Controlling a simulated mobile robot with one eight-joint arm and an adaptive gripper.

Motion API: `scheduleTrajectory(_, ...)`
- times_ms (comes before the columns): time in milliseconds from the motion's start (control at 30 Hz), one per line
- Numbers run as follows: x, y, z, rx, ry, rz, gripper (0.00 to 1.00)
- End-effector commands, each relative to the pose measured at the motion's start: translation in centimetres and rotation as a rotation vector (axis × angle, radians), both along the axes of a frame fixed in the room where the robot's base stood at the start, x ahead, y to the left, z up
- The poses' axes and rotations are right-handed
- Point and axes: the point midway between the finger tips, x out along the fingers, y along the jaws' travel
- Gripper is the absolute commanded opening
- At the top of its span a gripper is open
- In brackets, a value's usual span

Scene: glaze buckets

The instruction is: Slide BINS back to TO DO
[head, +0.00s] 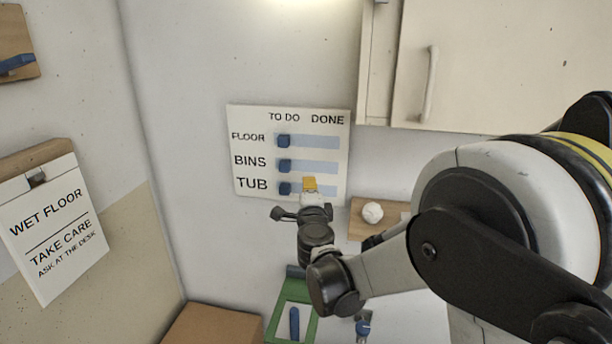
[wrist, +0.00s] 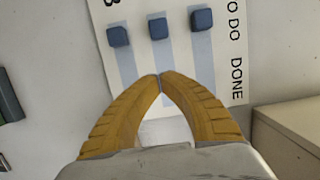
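A white board (head: 239,115) on the wall has TO DO and DONE columns and rows FLOOR, BINS and TUB. The blue BINS slider (head: 284,166) sits at the TO DO end of its pale blue track. In the wrist view the BINS slider is the middle blue block (wrist: 158,28). The FLOOR slider (head: 284,141) and TUB slider (head: 285,188) are also at the TO DO end. My gripper (head: 310,181) is in front of the board's lower part. In the wrist view its yellow fingertips (wrist: 158,77) meet with nothing between them, apart from the blocks.
A small wooden shelf (head: 359,228) with a white round object (head: 372,212) is right of and below the board. A cupboard (head: 480,60) hangs at the upper right. A WET FLOOR sign (head: 58,235) hangs at left. A green-framed panel (head: 273,325) is below.

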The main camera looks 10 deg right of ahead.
Motion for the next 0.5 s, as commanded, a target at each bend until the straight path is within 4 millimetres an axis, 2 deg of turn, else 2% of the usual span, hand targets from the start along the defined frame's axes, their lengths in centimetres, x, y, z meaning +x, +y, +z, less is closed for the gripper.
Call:
scheduleTrajectory(33,-0.9,0.0,0.1,0.000,0.000,0.000,0.00)
scheduleTrajectory(200,-2.6,0.1,0.0,0.000,0.000,-0.002,0.00)
scheduleTrajectory(500,-3.0,0.1,0.0,0.000,0.000,-0.002,0.00)
